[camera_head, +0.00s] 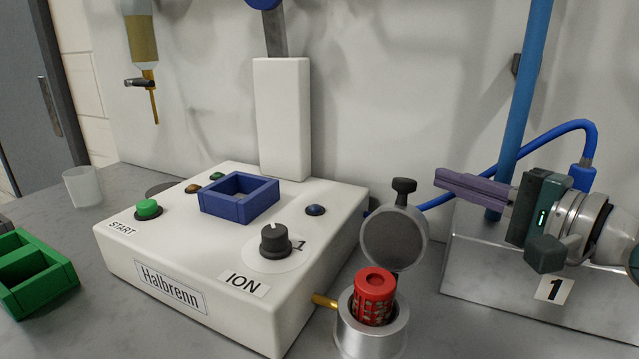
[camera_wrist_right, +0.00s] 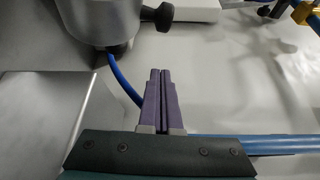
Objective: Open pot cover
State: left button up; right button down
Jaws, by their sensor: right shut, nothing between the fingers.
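The metal pot (camera_head: 371,331) stands at the lower right of the machine. Its round grey cover (camera_head: 395,239) is swung up and open, with a black knob (camera_head: 404,190) at the top. A red slotted cylinder (camera_head: 375,295) sits in the pot's open mouth. My right gripper (camera_head: 439,181) is to the right of the cover, apart from the knob, its purple fingers pointing left. It is shut and empty; its closed fingers also show in the wrist view (camera_wrist_right: 160,72). My left gripper is in neither view.
The white Halbrenn machine (camera_head: 225,297) with a blue square frame (camera_head: 238,197) fills the middle. A metal box marked 1 (camera_head: 480,275) and a blue pipe (camera_head: 523,85) stand at right. A green tray (camera_head: 40,280) and a translucent cup (camera_head: 83,187) are at left.

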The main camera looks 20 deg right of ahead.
aim_at(421, 217)
jog(key=shift+w+a+r+p, duration=0.1)
jog(key=shift+w+a+p, duration=0.1)
jog(key=shift+a+p, duration=0.7)
jog(key=shift+w+a+r+p, duration=0.15)
jog(key=shift+a+p, duration=0.45)
jog(key=shift+a, duration=0.55)
jog(key=shift+f, duration=0.1)
jog(key=shift+s+a+r+n+t+p, duration=0.2)
jog(key=shift+s+a+r+n+t, duration=0.15)
jog(key=shift+a+n, duration=0.15)
jog(key=shift+s+a+r+n+t+p, duration=0.25)
jog(key=shift+s+a+n, duration=0.1)
jog(key=shift+n, duration=0.25)
jog(key=shift+w+d, duration=0.1)
